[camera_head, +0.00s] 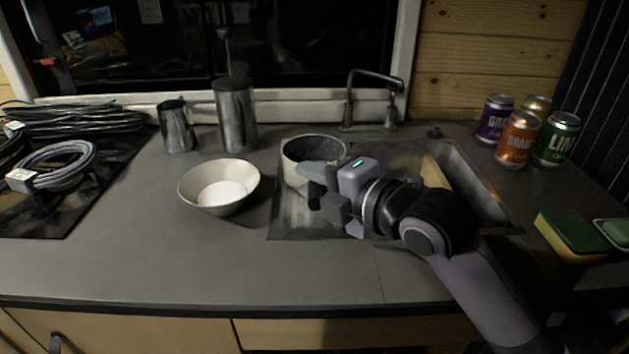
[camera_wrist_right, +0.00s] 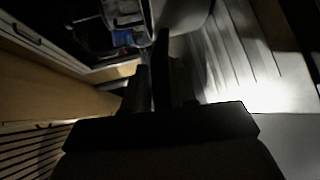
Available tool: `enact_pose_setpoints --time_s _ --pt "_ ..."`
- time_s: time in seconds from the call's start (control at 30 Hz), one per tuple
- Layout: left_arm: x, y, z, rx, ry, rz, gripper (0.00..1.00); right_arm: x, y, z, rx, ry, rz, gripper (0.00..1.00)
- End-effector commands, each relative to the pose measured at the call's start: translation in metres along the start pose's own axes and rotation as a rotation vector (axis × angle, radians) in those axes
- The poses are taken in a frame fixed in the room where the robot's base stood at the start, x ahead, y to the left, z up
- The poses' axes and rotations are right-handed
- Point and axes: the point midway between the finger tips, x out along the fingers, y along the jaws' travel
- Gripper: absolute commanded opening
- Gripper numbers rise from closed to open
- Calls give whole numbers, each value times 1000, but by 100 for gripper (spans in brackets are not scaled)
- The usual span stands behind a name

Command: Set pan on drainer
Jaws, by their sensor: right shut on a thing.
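The pan (camera_head: 312,150), round with a pale wall and a dark speckled inside, is upright over the left part of the sink unit. The drainer (camera_head: 290,218) is the ridged metal surface left of the basin, and its ridges also show in the right wrist view (camera_wrist_right: 238,50). My right gripper (camera_head: 317,184) is at the pan's near side, shut on the pan; the gripped part is mostly hidden by the fingers. In the dark wrist view the fingers (camera_wrist_right: 150,85) are close together. I cannot tell whether the pan's base touches the drainer. My left gripper is not in view.
A cream bowl (camera_head: 221,188) stands just left of the drainer. A metal cup (camera_head: 177,127) and a tall canister (camera_head: 235,114) are behind it. The tap (camera_head: 348,100) rises behind the sink. Several cans (camera_head: 517,138) and a sponge (camera_head: 570,236) are at right. The front counter is clear.

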Motion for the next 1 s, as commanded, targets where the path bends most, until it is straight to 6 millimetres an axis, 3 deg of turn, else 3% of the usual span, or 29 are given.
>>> enact_pose_setpoints --time_s 0.27,0.3,0.37,0.4,0.77,1.0 --pt "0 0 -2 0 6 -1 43 0 0 0 -2 0 5 0" --pt "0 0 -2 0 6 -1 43 1 -2 0 0 0 1 29" --pt "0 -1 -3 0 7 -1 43 0 -1 0 0 0 1 49" --pt "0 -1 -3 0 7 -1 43 0 -1 0 0 0 1 52" --pt "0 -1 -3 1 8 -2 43 -2 2 0 0 0 1 52" --pt "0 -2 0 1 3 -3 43 -33 1 1 -2 -1 0 52"
